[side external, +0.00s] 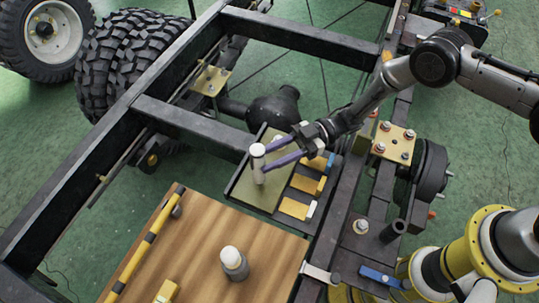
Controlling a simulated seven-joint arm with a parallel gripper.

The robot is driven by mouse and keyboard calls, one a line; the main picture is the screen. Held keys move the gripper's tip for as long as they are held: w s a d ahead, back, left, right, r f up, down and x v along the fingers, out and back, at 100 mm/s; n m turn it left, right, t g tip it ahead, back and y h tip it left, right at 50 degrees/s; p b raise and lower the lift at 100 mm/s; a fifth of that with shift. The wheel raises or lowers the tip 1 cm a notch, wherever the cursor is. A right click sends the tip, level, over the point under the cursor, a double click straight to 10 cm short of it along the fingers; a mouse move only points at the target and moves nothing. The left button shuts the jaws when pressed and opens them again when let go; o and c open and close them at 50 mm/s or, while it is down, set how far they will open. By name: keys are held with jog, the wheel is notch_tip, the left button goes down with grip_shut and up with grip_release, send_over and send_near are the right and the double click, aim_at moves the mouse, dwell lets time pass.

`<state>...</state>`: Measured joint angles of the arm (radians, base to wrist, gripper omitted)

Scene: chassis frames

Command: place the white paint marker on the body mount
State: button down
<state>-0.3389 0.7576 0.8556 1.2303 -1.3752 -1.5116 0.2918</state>
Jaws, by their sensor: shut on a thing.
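The white paint marker (258,163) stands nearly upright between the purple fingertips of my gripper (261,160), which is shut on it. The marker is over the olive tray (243,193) between the frame rails; I cannot tell whether its lower end touches the tray. A brass plate with several bolts (393,142), which looks like a body mount, sits on the right rail, to the right of my gripper. A similar brass plate (211,80) sits on the left rail. I cannot tell which one is the body mount meant.
Several yellow pieces (295,209) lie along the tray's right side. A white-topped item (278,141) stands behind the marker. A wooden board (205,235) in front holds a grey bottle with a white cap (234,265) and a striped bar (143,246). A dark crossmember (195,127) runs behind the tray.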

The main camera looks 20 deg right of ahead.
jog(key=shift+f, duration=0.15)
jog(key=c, duration=0.5)
grip_release()
